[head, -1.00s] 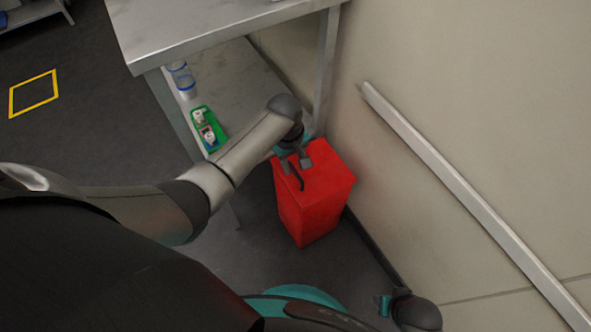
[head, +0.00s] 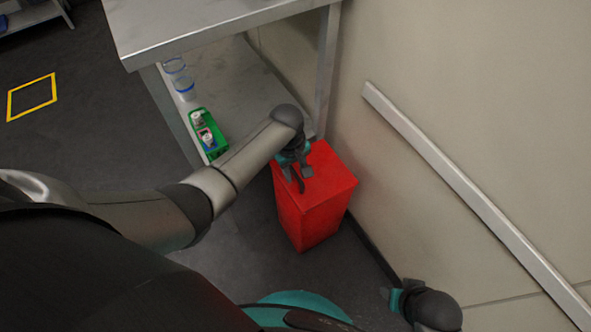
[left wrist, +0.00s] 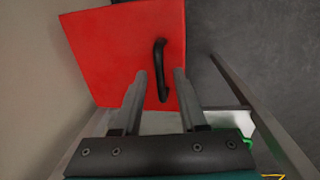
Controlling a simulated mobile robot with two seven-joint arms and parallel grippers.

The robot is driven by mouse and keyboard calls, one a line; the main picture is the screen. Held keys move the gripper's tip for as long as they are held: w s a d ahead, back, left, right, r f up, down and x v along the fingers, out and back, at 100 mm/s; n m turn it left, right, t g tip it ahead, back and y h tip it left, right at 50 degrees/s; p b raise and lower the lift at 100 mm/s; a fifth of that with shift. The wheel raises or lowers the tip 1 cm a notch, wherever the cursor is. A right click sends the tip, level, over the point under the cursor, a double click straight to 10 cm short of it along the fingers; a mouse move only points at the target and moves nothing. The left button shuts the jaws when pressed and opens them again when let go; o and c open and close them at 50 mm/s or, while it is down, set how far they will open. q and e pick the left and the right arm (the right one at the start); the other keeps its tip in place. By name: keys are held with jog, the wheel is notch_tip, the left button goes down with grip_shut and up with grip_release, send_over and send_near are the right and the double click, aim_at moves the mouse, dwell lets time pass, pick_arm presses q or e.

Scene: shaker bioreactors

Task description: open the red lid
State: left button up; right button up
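A red bin with a flat red lid (head: 332,179) stands on the floor beside the metal table and the wall. The lid looks closed. A black handle (left wrist: 160,70) on the lid shows in the left wrist view, its near end between my fingertips in the picture. My left gripper (head: 299,182) is over the lid. In the left wrist view my left gripper (left wrist: 160,76) is open, its two fingers apart on either side of the handle; I cannot tell whether they touch it. My right gripper is not clearly visible; only part of my right arm shows at the lower right.
A metal table (head: 215,28) with a lower shelf (head: 235,90) stands left of the bin. The shelf holds a green tray (head: 218,152) with small items and clear containers (head: 184,88). A wall with a pale rail (head: 450,178) is on the right. Open floor lies to the left.

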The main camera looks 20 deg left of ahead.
pick_arm(q)
grip_shut()
dwell(1.2)
